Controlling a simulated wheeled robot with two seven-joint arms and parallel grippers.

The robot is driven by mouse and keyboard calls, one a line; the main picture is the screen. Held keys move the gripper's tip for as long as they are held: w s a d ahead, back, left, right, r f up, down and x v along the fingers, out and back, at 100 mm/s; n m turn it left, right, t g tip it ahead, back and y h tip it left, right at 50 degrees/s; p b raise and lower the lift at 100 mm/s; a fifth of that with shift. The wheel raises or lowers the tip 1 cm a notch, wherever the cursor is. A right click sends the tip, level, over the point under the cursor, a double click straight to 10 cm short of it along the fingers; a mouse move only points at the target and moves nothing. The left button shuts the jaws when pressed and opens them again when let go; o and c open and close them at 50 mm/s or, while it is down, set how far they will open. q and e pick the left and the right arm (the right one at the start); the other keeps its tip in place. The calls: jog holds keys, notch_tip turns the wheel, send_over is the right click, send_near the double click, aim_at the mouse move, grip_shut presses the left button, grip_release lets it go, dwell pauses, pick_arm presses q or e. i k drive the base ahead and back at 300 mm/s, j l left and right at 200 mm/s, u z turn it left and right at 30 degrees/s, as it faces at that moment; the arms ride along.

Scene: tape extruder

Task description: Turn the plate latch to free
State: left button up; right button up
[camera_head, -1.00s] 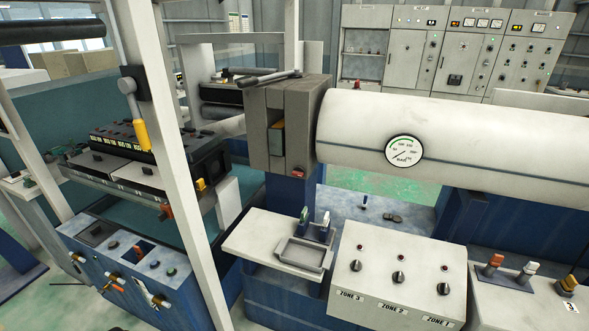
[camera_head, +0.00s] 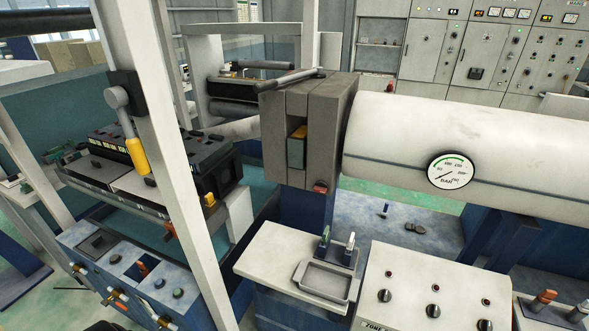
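The grey die block (camera_head: 308,130) stands at the end of the white barrel, with a slot in its front face and a plate edge (camera_head: 297,148) showing in it. A bar handle (camera_head: 290,79) lies across the top of the block. A small red part (camera_head: 320,187) sits at the block's lower right edge. None of these is clearly marked as the plate latch, so I cannot tell which one it is or its position. Neither of my grippers is clearly visible.
A white shelf with a grey tray (camera_head: 325,281) and two small levers juts out below the block. The zone control box (camera_head: 425,290) stands right of it. A white post (camera_head: 165,150) with a yellow-handled lever (camera_head: 137,155) rises at left. A gauge (camera_head: 450,170) is on the barrel.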

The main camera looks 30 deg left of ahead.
aim_at(319, 187)
jog(key=i+j+u, duration=0.15)
jog(key=i+j, duration=0.2)
jog(key=j, duration=0.15)
jog(key=i+j+u, duration=0.15)
jog(key=i+j, duration=0.2)
jog(key=j, duration=0.15)
